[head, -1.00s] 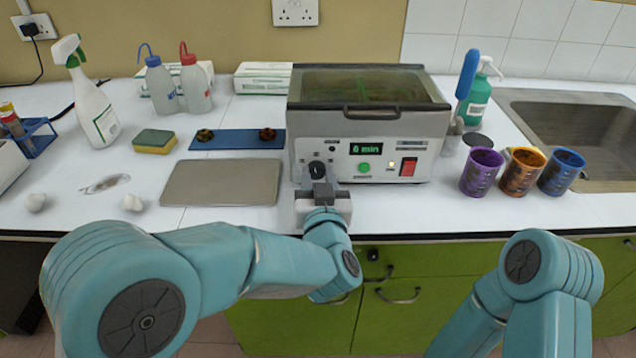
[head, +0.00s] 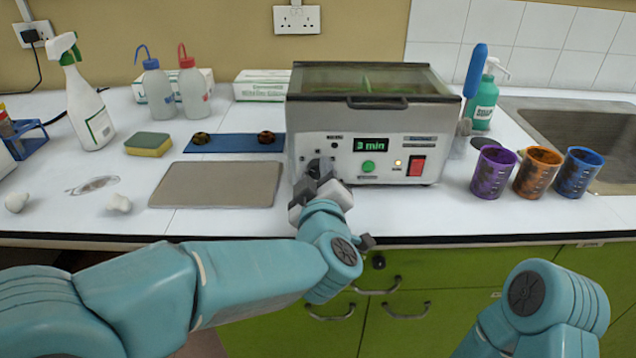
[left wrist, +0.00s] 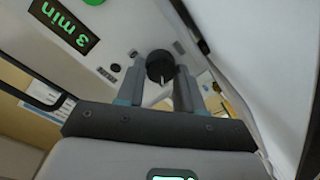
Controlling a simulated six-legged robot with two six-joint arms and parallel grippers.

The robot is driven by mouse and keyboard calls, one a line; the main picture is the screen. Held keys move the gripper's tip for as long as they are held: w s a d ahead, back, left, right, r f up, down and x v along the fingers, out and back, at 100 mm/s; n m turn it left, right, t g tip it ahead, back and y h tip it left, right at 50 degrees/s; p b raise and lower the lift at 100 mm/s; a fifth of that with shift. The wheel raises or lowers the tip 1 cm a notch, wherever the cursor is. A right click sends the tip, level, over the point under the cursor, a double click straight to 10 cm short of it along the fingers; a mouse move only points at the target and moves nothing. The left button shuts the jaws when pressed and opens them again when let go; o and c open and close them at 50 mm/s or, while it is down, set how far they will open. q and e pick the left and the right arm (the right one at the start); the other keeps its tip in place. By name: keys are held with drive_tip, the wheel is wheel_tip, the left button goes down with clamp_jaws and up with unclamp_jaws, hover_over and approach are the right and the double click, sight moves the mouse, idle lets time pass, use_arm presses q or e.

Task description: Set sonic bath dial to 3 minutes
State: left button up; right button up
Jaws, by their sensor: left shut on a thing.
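The sonic bath (head: 375,112) is a grey metal box with a lid, standing on the white counter. Its green display (head: 371,145) reads "3 min", and the same reading shows tilted in the left wrist view (left wrist: 66,26). The black dial (left wrist: 160,67) is on the left of the front panel. My left gripper (head: 315,182) is at the dial, turned at an angle, with its fingers shut on it; in the wrist view the two fingers (left wrist: 163,95) stand either side of the dial. My right gripper is out of view.
A green button (head: 368,166) and red switch (head: 416,166) sit right of the dial. A metal plate (head: 215,184) lies to the left. Purple (head: 493,172), orange (head: 537,172) and blue (head: 578,174) beakers stand to the right, before the sink (head: 590,135).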

use_arm(q)
drive_tip(key=shift+n, duration=0.5)
drive_tip(key=o, duration=1)
drive_tip(key=shift+o, duration=0.2)
